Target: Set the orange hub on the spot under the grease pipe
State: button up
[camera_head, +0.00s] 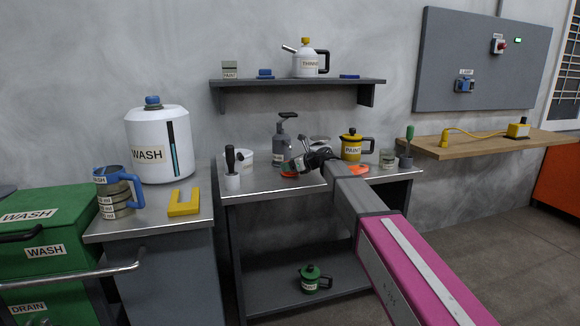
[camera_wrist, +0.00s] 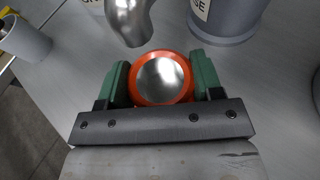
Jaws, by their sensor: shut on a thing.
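The orange hub (camera_wrist: 162,80) has a shiny metal centre. It sits between the green fingers of my gripper (camera_wrist: 161,84), which is shut on it. In the head view my gripper (camera_head: 296,165) is over the metal bench, with orange of the hub (camera_head: 288,173) at its tip. The curved metal grease pipe (camera_wrist: 130,20) ends just beyond the hub in the wrist view. The grey grease canister (camera_wrist: 224,22) stands beside the pipe; in the head view the grey canister (camera_head: 280,152) is behind my gripper. The spot under the pipe is hidden, and I cannot tell whether the hub touches the bench.
A yellow paint pot (camera_head: 352,148), another orange piece (camera_head: 358,170), a glass jar (camera_head: 388,158) and a green-handled tool in a holder (camera_head: 407,150) are to the right. A shelf (camera_head: 300,83) hangs above.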

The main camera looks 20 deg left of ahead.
jog(key=shift+f, duration=0.35)
dwell(0.7)
jog(key=o, duration=1.1)
